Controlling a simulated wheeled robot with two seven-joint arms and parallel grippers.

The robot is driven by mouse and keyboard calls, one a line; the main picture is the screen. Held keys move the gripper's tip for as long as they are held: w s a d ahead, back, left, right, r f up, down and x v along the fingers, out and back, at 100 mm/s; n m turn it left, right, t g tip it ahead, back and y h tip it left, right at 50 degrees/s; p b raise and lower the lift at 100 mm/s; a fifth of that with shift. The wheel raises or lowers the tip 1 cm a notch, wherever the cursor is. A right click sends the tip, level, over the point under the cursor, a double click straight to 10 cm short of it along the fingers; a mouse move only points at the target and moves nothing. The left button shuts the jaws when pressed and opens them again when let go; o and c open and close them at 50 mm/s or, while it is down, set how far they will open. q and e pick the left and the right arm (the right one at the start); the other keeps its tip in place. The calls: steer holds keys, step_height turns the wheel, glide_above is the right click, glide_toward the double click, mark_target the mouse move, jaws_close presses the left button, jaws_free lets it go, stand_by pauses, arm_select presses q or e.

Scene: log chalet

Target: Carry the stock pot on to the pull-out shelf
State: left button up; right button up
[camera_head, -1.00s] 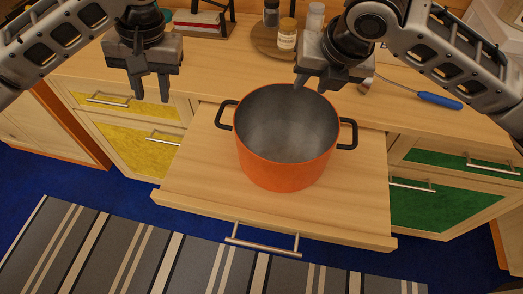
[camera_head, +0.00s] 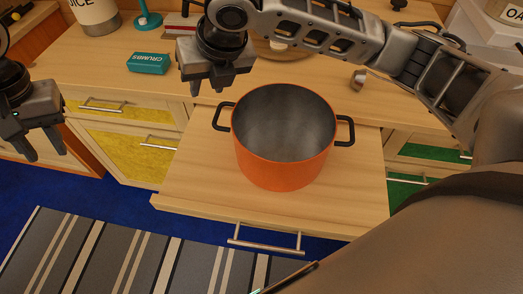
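The orange stock pot (camera_head: 284,166), with two black side handles, stands upright on the pull-out shelf (camera_head: 195,185). The shelf is pulled out from the counter and has a metal bar handle on its front. The pot looks empty. My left gripper (camera_head: 42,151) is at the far left, beside the yellow cabinet fronts, open and well away from the pot. My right gripper (camera_head: 208,87) is above the counter edge, left of and behind the pot, open and empty. Neither gripper touches the pot. My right arm reaches across behind the pot.
A teal box (camera_head: 148,63) lies on the counter (camera_head: 105,60) at the left, near a canister (camera_head: 95,14). A round board (camera_head: 268,50) is partly hidden behind my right arm. A striped rug (camera_head: 130,255) lies on the blue floor. A large dark form hides the lower right.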

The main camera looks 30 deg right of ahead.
arm_select(q)
steer(key=shift+s+a, duration=0.1)
steer(key=shift+a, duration=0.15)
arm_select(e)
steer(key=v, duration=1.2)
steer(key=shift+d, duration=0.2)
arm_select(q)
steer(key=shift+s, duration=0.1)
arm_select(e)
steer(key=shift+s, duration=0.1)
